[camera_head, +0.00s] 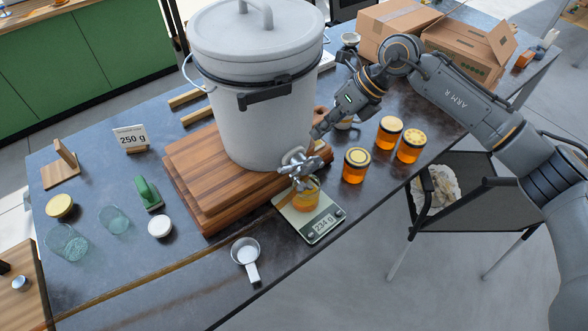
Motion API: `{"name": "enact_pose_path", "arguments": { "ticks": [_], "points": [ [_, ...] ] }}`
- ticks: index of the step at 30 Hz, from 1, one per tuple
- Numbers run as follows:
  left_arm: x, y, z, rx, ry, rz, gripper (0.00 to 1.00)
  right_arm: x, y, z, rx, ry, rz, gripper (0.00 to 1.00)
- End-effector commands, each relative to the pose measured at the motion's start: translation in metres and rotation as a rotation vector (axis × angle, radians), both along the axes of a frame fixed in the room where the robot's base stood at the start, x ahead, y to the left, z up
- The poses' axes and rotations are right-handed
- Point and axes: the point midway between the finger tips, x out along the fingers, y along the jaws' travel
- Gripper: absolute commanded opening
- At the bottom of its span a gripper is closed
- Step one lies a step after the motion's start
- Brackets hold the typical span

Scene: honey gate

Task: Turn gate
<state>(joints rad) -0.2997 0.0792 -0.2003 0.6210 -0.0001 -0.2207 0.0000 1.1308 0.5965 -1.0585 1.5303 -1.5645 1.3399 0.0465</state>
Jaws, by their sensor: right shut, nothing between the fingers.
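A large grey lidded bucket (262,128) stands on a stack of wooden boards (215,184). A metal honey gate (298,164) sticks out low on its front, above a jar with amber honey (306,196). The jar stands on a scale (327,221) whose display reads 234 g. My right gripper (316,133) comes from the right and is shut and empty, its fingertips close above and right of the gate. I cannot tell whether they touch the gate. The gate's outlet is partly hidden against the jar. My left gripper is not in view.
Several closed honey jars (357,165) stand right of the scale. Empty glasses (66,242), a green brush (147,193) and a "250 g" sign (131,137) are at left. Cardboard boxes (466,50) stand at the back right.

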Motion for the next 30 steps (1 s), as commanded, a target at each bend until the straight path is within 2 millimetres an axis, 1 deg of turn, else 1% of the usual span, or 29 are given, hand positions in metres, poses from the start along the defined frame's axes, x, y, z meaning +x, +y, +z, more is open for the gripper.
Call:
{"name": "enact_pose_path", "arguments": {
  "ticks": [1,6,9,12,15,19,23,26,30],
  "points": [
    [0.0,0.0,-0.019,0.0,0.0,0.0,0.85,0.003,0.0,-0.003,-0.013,-0.067,0.118,0.0],
    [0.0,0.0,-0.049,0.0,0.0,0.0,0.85,0.005,-0.001,0.015,-0.045,-0.296,0.569,0.0],
    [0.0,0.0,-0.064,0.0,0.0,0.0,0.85,0.003,-0.002,0.026,-0.052,-0.414,0.814,0.0],
    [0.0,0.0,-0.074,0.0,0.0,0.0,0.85,0.0,-0.003,0.036,-0.05,-0.507,1.01,0.0],
    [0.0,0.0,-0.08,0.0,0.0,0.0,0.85,-0.002,-0.004,0.044,-0.045,-0.569,1.143,0.0],
    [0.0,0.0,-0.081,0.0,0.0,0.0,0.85,-0.004,-0.004,0.048,-0.041,-0.606,1.225,0.0],
    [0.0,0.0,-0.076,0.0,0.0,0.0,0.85,-0.005,0.0,0.042,-0.039,-0.609,1.236,0.0],
    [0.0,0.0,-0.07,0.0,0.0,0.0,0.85,-0.008,0.008,0.028,-0.037,-0.607,1.236,0.0],
    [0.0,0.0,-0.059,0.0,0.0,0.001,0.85,-0.011,0.022,0.002,-0.036,-0.606,1.234,0.0]
  ]
}}
